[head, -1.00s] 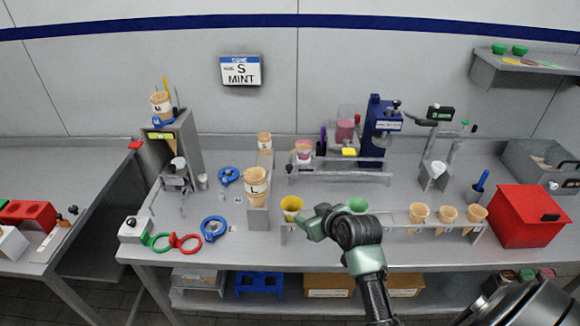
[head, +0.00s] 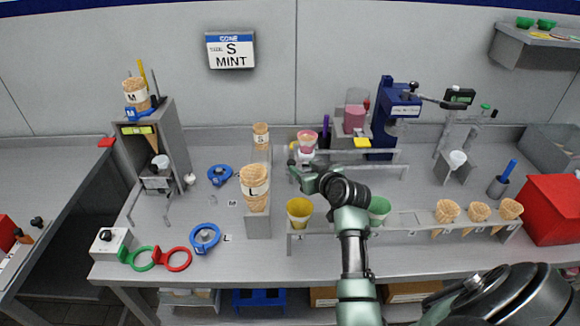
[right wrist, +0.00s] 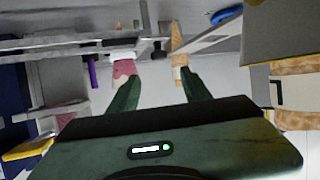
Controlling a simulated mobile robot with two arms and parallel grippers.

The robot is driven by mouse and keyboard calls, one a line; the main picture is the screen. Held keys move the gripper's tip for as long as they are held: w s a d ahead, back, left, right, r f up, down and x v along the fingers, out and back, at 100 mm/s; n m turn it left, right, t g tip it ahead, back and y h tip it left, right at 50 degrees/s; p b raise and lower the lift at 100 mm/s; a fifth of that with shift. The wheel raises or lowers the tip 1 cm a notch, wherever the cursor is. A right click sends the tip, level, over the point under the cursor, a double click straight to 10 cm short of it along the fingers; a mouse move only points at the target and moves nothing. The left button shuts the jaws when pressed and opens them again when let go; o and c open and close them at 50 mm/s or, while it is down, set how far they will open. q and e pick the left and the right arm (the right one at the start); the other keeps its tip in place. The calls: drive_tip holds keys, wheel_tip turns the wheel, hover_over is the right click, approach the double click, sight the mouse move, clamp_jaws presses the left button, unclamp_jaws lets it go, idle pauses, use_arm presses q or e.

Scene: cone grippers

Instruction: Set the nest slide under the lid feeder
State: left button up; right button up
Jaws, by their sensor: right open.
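The nest slide (head: 308,155) appears to be the small carriage at the left end of the rail, with a pink-and-white cup (head: 307,139) in it. A dark knob (right wrist: 158,50) shows near the cup in the right wrist view. The lid feeder appears to be the upright stack with pink contents (head: 354,119), behind the rail and right of the slide. My right gripper (head: 298,168) is open, just in front of the slide's left end. Its fingers (right wrist: 160,88) stand apart with nothing between them. The gripper partly hides the slide. My left gripper is out of view.
The rail (head: 370,153) runs right toward the blue press (head: 386,130). The front rack holds a yellow cup (head: 299,212), a green cup (head: 379,208) and several cones. A tall cone stack (head: 255,188) stands close left of my gripper.

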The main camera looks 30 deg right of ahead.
sight(292, 162)
drive_tip(key=x, duration=0.8)
drive_tip(key=shift+w+f+p, duration=0.25)
drive_tip(key=shift+f+p, duration=0.1)
drive_tip(key=shift+f, duration=0.05)
clamp_jaws()
idle(1.1)
